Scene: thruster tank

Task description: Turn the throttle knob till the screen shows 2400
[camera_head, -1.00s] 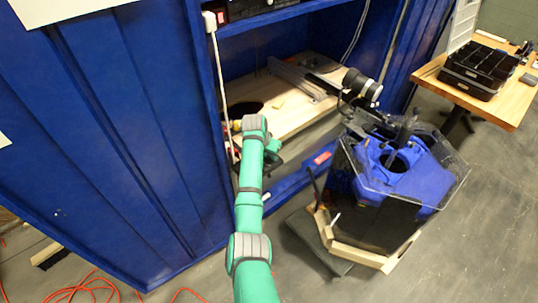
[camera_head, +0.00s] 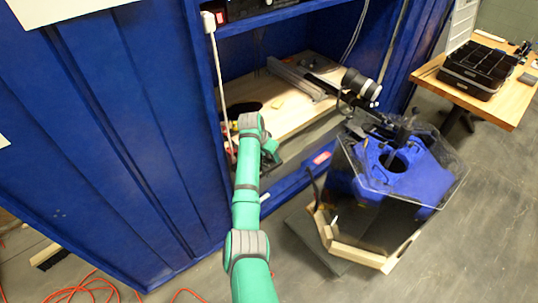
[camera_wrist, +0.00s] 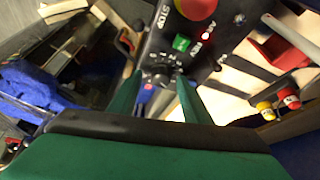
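A dark control panel (camera_wrist: 218,22) shows at the top of the wrist view, with a red stop button (camera_wrist: 193,6) and a green square button (camera_wrist: 181,43). A small dark knob (camera_wrist: 163,62) with marks around it sits on the panel, just beyond my fingertips. My gripper (camera_wrist: 160,80) has its two green fingers apart, one on each side of the knob's near edge. I cannot tell whether they touch it. I cannot make out a screen reading. In the head view my arm hides the panel and the fingertips.
Blue cabinet walls (camera_head: 110,130) stand close to my arm on the left. A wooden shelf (camera_head: 290,112) lies behind the arm. A clear tank with a blue thruster body (camera_head: 415,180) stands on the right. Red and yellow knobs (camera_wrist: 288,97) show at the right of the wrist view.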

